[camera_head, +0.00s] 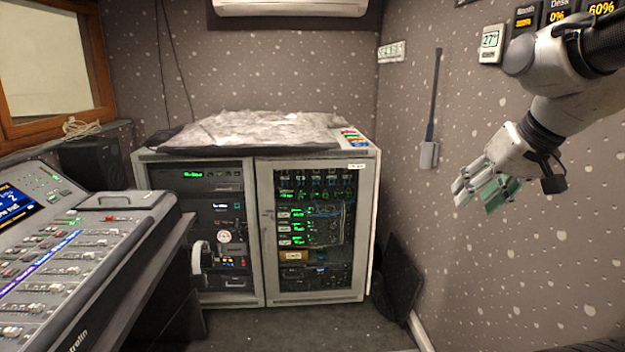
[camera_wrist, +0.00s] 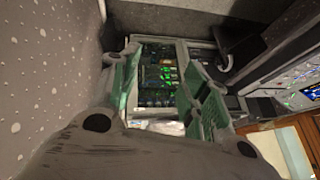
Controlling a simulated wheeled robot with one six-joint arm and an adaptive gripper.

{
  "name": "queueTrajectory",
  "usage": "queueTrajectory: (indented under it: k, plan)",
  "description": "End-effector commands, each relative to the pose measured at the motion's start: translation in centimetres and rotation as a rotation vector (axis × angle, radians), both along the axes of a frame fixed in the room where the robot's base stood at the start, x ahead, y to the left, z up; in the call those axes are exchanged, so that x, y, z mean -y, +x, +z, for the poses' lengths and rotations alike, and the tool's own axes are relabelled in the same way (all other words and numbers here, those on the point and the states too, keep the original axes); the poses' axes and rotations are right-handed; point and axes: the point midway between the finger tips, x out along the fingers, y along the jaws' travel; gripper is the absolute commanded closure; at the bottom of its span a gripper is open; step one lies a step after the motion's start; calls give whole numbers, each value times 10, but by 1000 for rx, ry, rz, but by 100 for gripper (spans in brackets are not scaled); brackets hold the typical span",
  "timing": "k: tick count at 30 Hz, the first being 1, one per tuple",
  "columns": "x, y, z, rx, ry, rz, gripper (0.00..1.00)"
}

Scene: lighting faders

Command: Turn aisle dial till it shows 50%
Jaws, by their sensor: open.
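The wall displays at the top right of the head view are cut by the frame edge. One is labelled Booth (camera_head: 525,18), with a reading too small to be sure of. The Desk display (camera_head: 557,15) reads 0%. A third display (camera_head: 602,8) reads 60%, and its label is out of frame. No dial marked aisle can be made out; my arm covers the area below the displays. My gripper (camera_head: 484,190) is open and empty in front of the right wall, below and left of the displays. In the wrist view its green-padded fingers (camera_wrist: 165,85) stand apart, with the rack cabinet beyond.
The equipment cabinet (camera_head: 263,230) stands at the back with crumpled sheeting (camera_head: 250,130) on top. A mixing console (camera_head: 70,245) fills the left. A thermometer (camera_head: 490,44) and a hanging strap-like object (camera_head: 430,150) are on the right wall. The middle floor (camera_head: 300,325) is clear.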

Motion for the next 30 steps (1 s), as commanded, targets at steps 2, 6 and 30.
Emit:
queueTrajectory:
  k: [2, 6, 30]
  plan:
    - [23, -47, -22, -113, -104, 46, 54]
    - [58, -102, -42, -189, -231, 52, 54]
    - [64, -109, -34, -136, -223, 11, 54]
